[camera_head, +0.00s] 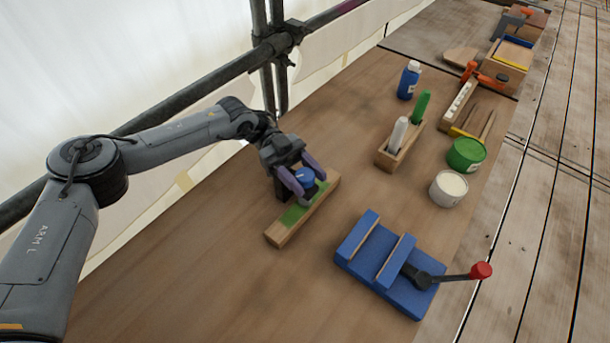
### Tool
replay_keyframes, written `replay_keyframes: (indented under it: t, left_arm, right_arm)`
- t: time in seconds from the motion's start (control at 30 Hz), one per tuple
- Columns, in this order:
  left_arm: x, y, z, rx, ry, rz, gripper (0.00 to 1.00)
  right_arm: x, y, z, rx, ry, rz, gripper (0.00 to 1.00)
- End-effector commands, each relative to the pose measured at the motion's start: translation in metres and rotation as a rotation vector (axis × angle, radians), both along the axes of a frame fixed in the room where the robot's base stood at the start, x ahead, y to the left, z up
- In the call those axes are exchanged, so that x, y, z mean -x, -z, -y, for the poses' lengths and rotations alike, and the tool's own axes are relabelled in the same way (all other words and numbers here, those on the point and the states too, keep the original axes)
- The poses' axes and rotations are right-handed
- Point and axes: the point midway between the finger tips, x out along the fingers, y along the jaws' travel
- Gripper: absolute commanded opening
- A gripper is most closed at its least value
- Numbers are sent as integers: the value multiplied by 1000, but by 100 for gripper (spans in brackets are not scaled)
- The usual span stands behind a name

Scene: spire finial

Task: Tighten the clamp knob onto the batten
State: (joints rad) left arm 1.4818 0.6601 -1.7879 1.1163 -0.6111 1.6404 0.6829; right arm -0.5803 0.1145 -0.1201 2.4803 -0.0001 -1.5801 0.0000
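The wooden batten (276,233) lies on the workbench and has a green strip on its top. A small clamp with a blue knob (305,177) and a grey lower part sits on the batten towards its far end. My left gripper (308,182) reaches down from the upper left, with one purple finger on each side of the blue knob. The knob fills most of the gap between the fingers. Whether the fingers press on it is too small to tell. Part of the clamp is hidden by the fingers. My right gripper is not in view.
A blue vise (375,298) with a red-tipped handle (480,270) stands at the front right. A wooden holder (400,151), a blue bottle (409,80), a green tin (466,154) and a white tin (448,189) stand behind. Scaffold poles (190,96) run along the left. The bench's front left is clear.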

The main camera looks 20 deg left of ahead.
Motion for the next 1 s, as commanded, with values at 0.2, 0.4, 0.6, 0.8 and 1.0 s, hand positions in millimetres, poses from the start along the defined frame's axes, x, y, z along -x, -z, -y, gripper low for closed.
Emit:
replay_keyframes:
  t: [0.2, 0.4, 0.6, 0.8, 1.0]
  left_arm:
    - [0, 0, 0, 0, 0, 0, 69]
    - [0, 0, -1, 1, 0, 0, 69]
    - [-9, 1, -14, 0, -2, -1, 69]
    - [-25, 1, -42, -2, -4, 1, 69]
    - [-39, 1, -67, -1, -2, 0, 69]
  right_arm:
    - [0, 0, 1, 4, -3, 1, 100]
    - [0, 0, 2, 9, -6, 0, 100]
    - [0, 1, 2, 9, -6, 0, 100]
    - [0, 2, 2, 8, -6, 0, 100]
    - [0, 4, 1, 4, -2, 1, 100]
